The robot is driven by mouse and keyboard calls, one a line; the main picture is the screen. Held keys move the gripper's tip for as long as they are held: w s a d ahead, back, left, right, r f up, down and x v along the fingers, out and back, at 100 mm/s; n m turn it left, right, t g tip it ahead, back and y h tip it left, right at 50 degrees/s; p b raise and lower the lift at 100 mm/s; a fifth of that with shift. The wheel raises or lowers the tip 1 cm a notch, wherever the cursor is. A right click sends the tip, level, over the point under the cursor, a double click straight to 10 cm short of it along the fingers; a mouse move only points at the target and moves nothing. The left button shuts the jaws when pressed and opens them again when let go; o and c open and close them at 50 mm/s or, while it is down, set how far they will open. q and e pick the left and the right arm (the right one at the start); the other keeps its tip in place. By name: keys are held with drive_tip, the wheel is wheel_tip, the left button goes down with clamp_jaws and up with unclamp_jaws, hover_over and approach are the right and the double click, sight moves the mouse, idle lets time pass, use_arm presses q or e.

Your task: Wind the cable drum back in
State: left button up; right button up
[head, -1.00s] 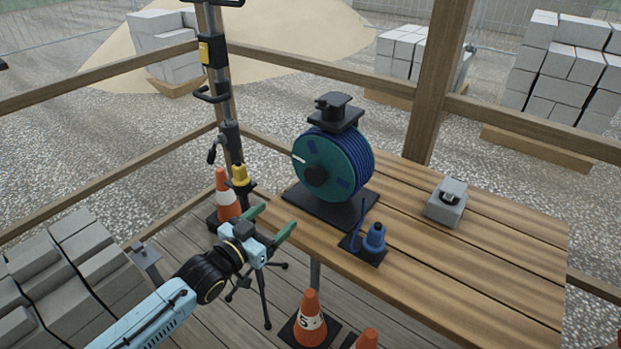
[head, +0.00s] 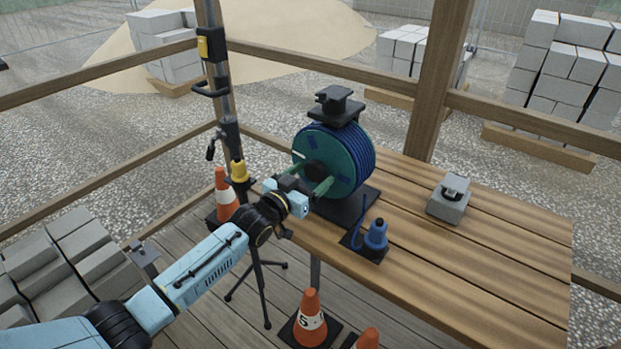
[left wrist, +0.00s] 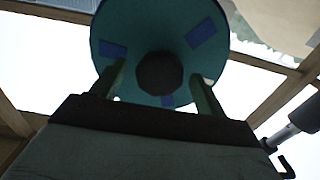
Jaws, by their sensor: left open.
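The cable drum (head: 343,165) stands upright on a black base (head: 349,208) on the wooden table, with dark blue cable wound on it and a teal side disc facing my left arm. A round black hub or knob (head: 316,171) sits at the disc's middle; it also shows in the left wrist view (left wrist: 159,73). My left gripper (head: 312,179) is open, its green fingers reaching toward the disc on either side of the knob. In the left wrist view the fingers (left wrist: 158,85) flank the knob, apart from it. My right gripper is not seen.
A blue plug (head: 375,234) on a dark plate and a grey box (head: 449,199) are on the table (head: 480,262). A tripod pole stands left of the drum. Traffic cones (head: 310,318) stand below the table's front edge. The table's right side is mostly clear.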

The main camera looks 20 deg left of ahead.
use_arm(q)
drive_tip(key=shift+w+d, duration=0.1)
drive_tip(key=shift+w, duration=0.15)
drive_tip(key=c, duration=1.3)
drive_tip(key=shift+c, duration=0.4)
